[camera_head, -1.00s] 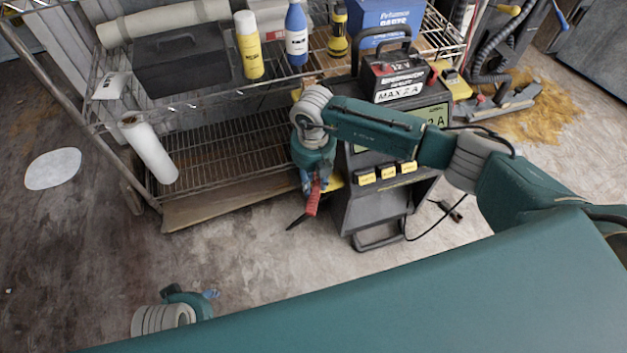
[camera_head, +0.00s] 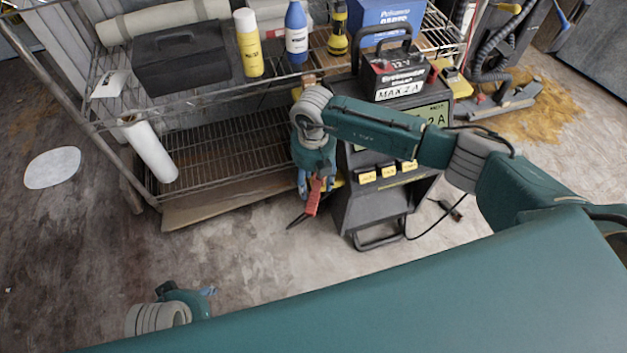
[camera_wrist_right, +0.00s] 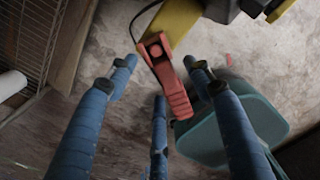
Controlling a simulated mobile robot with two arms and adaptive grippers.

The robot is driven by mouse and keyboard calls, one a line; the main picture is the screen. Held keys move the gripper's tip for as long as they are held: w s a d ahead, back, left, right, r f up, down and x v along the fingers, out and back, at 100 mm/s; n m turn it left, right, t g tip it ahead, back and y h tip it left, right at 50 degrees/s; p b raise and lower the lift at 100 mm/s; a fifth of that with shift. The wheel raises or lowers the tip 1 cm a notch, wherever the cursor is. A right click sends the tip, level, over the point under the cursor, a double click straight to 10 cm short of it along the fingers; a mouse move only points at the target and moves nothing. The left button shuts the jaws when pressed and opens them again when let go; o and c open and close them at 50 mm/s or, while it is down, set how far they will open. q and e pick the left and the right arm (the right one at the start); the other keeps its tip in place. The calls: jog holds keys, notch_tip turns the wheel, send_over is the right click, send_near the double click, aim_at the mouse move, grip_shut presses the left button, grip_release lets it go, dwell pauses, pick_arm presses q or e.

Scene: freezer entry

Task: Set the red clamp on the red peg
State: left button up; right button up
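The red clamp (camera_head: 314,197) hangs at the left side of the dark battery charger (camera_head: 372,215), below my right gripper (camera_head: 312,184). In the right wrist view the red clamp (camera_wrist_right: 170,80) has its upper end against a yellow bracket (camera_wrist_right: 178,18) on the charger. The blue fingers of my right gripper (camera_wrist_right: 160,82) are spread around the clamp, with a visible gap on the left. The red peg cannot be made out separately from the clamp. My left gripper (camera_head: 208,291) is low at the left, mostly hidden by its own wrist, far from the clamp.
A wire rack (camera_head: 225,145) stands left of the charger, holding bottles and a dark case (camera_head: 180,62). A 12 V battery (camera_head: 392,75) sits on top of the charger. A black cable (camera_head: 428,228) loops at the charger's right. The floor in front is mostly clear.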

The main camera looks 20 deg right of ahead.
notch_tip(320, 180, up, 12)
dwell(0.6)
